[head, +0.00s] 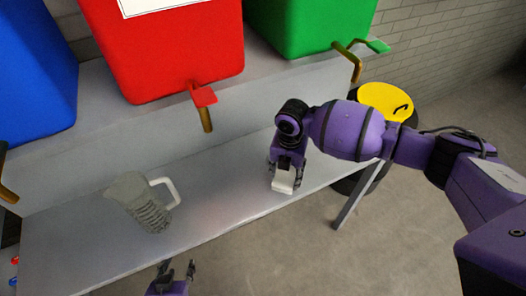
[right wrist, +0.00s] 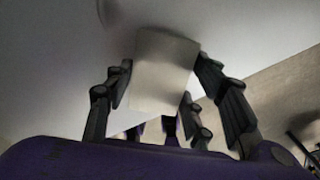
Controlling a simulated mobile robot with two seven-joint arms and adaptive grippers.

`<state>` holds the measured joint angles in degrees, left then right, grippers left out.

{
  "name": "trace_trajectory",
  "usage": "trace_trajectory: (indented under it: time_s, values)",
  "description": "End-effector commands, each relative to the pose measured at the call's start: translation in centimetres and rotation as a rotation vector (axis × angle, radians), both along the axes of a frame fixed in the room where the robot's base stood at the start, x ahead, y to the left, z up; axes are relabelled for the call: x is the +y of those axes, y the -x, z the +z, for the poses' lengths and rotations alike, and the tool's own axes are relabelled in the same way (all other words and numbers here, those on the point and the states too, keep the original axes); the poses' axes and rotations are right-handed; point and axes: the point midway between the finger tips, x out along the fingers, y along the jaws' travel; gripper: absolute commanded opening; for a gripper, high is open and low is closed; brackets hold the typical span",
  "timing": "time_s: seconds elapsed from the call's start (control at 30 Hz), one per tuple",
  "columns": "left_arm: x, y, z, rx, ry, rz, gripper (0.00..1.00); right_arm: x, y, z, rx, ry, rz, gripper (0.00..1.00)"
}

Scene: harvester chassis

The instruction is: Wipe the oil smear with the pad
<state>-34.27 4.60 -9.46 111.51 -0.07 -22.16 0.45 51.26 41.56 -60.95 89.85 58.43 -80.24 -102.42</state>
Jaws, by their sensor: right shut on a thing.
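The white pad (head: 284,181) is held in my right gripper (head: 286,174), low over the right part of the grey bench. The right wrist view shows the pale, blocky pad (right wrist: 163,72) between the dark fingers of my right gripper (right wrist: 168,88). I cannot tell whether the pad touches the bench. A faint reddish tint lies on the bench, left of the pad in the head view; I cannot tell whether it is the oil smear. My left gripper (head: 176,271) is at the bottom edge, in front of the bench, fingers apart and empty.
A grey jug (head: 128,189) with a white handle stands on the bench (head: 84,258) to the left. Red (head: 170,50), green (head: 305,25) and blue (head: 33,75) containers with taps stand behind on a raised ledge. A yellow-lidded bin (head: 385,101) stands beyond the bench's right end.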

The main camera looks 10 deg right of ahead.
Motion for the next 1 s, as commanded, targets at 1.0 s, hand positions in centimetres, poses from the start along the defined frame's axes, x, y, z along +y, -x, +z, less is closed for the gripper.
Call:
trace_trajectory:
  time_s: [1.0]
  values:
    - [0.2,-0.5,0.7,-0.016,-0.005,0.0,0.4,0.0,0.1,6.0,0.0,0.0,0.0,0.29]
